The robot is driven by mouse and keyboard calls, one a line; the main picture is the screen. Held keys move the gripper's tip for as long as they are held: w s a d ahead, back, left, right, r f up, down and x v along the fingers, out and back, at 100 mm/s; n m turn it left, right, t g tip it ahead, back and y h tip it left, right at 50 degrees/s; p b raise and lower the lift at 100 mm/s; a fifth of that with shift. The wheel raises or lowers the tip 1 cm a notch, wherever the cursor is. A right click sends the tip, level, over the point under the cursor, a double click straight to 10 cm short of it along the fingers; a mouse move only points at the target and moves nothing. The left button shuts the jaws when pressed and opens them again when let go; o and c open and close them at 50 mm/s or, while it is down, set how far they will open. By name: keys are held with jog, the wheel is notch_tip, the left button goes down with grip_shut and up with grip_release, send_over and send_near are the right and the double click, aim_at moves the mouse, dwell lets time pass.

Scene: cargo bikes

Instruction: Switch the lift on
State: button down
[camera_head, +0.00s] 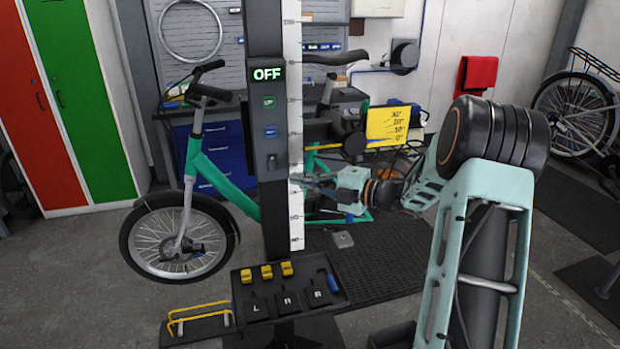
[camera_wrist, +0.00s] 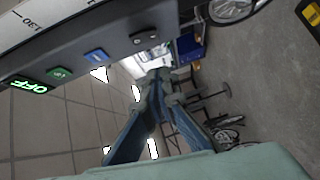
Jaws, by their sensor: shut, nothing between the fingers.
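The lift column (camera_head: 268,210) is dark grey and upright, with a lit green display reading OFF (camera_head: 267,74). Below it are a green button (camera_head: 269,102), a blue button (camera_head: 270,132) and a small dark switch (camera_head: 272,161). The wrist view shows the same row tilted: the OFF display (camera_wrist: 28,86), green button (camera_wrist: 60,73), blue button (camera_wrist: 96,55) and dark switch (camera_wrist: 145,36). My gripper (camera_head: 303,182) is at the column's right edge, slightly below the switch's height. In the wrist view its fingers (camera_wrist: 158,76) are together and empty, beside the switch. I cannot tell whether they touch the column.
A white scale (camera_head: 296,120) runs along the column's right side. A green cargo bike (camera_head: 222,185) stands behind it. A yellow angle sign (camera_head: 392,126) is beyond my arm.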

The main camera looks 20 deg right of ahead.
aim_at(271, 169)
jog(key=w+a, duration=0.1)
jog(key=w, duration=0.1)
jog(key=w+a+p, duration=0.1)
jog(key=w, duration=0.2)
jog(key=w+a+f+p, duration=0.1)
jog(key=w, duration=0.1)
jog(key=shift+w+a, duration=0.15)
jog(key=shift+a, duration=0.05)
jog(key=shift+f+b, duration=0.1)
jog(key=shift+b, duration=0.2)
jog(key=shift+w+f+b, duration=0.2)
jog(key=shift+f+b, duration=0.1)
jog(key=shift+b, duration=0.75)
jog(key=shift+w+r, duration=0.1)
jog(key=shift+r, duration=0.2)
